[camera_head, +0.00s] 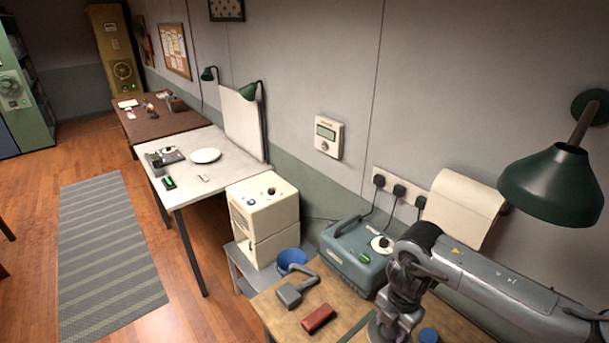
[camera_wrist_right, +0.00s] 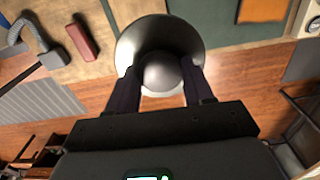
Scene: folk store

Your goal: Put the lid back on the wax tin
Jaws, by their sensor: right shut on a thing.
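My right gripper (camera_head: 388,326) is low at the bottom of the head view, over the near workbench. In the right wrist view its two dark fingers (camera_wrist_right: 160,78) are closed on the round grey knob of a metal disc, which looks like the lid (camera_wrist_right: 196,36). The lid's wide rim shows beyond the fingertips. The wax tin cannot be made out for sure in either view; it may be hidden under the lid or out of frame. My left gripper is not in view.
The wooden bench (camera_head: 268,309) holds a red block (camera_head: 318,318), a grey handled tool (camera_head: 294,292), a teal machine (camera_head: 356,258) and a blue round thing (camera_head: 428,335). A green mat (camera_wrist_right: 232,22) lies beside the lid. A green lamp (camera_head: 553,185) overhangs at right.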

